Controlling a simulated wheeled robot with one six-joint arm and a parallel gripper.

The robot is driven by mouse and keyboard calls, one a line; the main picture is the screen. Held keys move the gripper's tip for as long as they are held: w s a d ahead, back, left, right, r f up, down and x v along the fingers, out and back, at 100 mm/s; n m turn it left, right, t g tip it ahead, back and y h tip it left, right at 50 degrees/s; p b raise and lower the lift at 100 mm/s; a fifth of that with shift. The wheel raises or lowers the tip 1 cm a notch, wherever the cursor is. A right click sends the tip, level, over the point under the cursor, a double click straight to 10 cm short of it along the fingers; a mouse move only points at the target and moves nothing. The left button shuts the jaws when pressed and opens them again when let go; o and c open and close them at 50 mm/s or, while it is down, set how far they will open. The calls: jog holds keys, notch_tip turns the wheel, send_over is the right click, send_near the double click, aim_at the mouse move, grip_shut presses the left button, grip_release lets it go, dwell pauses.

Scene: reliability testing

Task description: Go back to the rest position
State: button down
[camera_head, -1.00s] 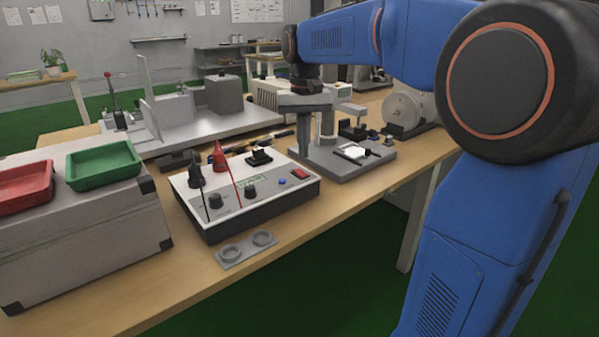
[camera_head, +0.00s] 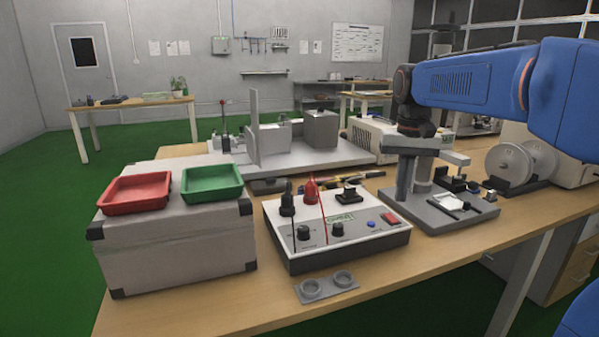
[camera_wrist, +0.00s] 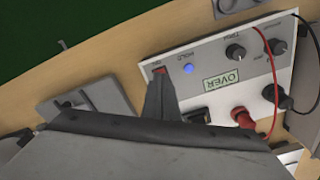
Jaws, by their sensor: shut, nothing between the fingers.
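My gripper (camera_wrist: 160,92) is shut and empty; its dark fingers show in the wrist view over the panel of a white tester box (camera_wrist: 225,75). In the head view my blue arm reaches in from the right, and its dark wrist (camera_head: 412,112) hangs above the grey test stand (camera_head: 455,212). The fingertips cannot be made out there. The tester box (camera_head: 335,232) stands on the wooden table (camera_head: 215,315), with knobs, a red and a black plug with leads, and a red button. Its green-framed display reads OVER in the wrist view.
A grey case (camera_head: 180,250) carries a red tray (camera_head: 135,192) and a green tray (camera_head: 212,183). A grey two-ring holder (camera_head: 326,287) lies at the table's front edge. A grey fixture (camera_head: 285,150) stands behind. Green floor is open at the left.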

jog(key=s+f+n+t, duration=0.1)
jog(key=s+f, duration=0.4)
jog(key=s, duration=0.4)
jog(key=s+f+t, duration=0.2)
jog(key=s+f, duration=0.4)
jog(key=s, duration=0.2)
jog(key=s+a+f+n+t, duration=0.1)
jog(key=s+f, duration=0.4)
jog(key=s, duration=0.4)
jog(key=shift+s+f+n+t, duration=0.3)
